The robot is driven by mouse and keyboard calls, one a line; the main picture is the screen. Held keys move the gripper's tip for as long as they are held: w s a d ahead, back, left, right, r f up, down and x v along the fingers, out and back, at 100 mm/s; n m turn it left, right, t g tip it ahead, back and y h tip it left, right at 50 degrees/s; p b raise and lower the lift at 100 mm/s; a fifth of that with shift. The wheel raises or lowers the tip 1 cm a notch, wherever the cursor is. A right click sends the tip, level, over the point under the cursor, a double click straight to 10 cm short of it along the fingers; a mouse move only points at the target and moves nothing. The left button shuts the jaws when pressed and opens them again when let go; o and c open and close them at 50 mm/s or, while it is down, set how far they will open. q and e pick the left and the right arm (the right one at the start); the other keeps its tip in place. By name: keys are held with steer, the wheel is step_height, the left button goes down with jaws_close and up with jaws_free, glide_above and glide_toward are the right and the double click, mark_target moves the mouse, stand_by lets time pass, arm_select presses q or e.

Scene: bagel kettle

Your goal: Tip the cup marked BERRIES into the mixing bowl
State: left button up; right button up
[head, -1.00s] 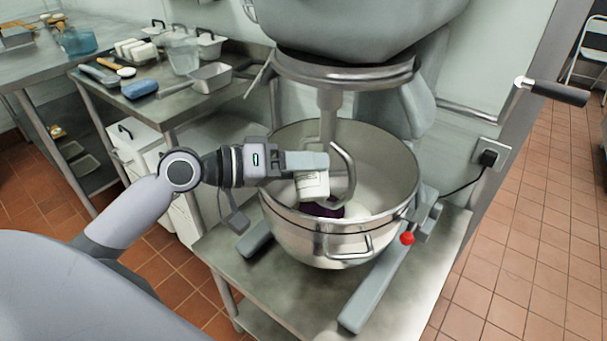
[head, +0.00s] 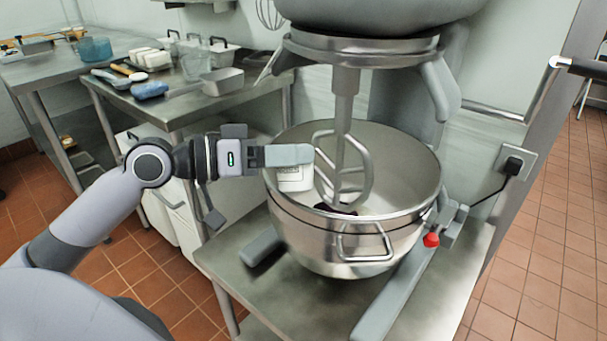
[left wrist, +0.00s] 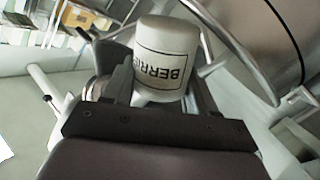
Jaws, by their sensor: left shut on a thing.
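My left gripper (head: 294,158) is shut on the white BERRIES cup (head: 294,182) and holds it at the left inside edge of the mixing bowl. In the head view the cup looks nearly vertical; its mouth is not visible. In the left wrist view the cup (left wrist: 168,52) sits between the fingers, with its BERRIES label upside down and a closed, rounded end at the top. The steel mixing bowl (head: 320,238) stands under the mixer. Dark purple berries (head: 335,209) lie in the bowl, partly hidden by the beater. My right gripper is not in view.
The mixer's beater (head: 345,165) hangs into the bowl just right of the cup. The mixer head (head: 370,12) is above. A red knob (head: 431,240) is at the bowl's right. A side table (head: 180,105) with pans and utensils stands at the back left.

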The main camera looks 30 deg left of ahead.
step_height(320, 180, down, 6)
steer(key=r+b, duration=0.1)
steer(key=b, duration=0.4)
arm_select(q)
steer(key=s+a+m+t+b, duration=0.1)
steer(key=s+a+m+b, duration=0.1)
steer(key=a+m+b, duration=0.2)
steer(key=a+b, duration=0.2)
steer(key=a, duration=0.2)
steer(key=shift+s, duration=0.25)
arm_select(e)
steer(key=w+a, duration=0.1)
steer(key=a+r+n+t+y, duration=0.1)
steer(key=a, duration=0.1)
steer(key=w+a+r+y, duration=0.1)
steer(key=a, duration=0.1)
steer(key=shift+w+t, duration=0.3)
arm_select(q)
steer(key=shift+w, duration=0.1)
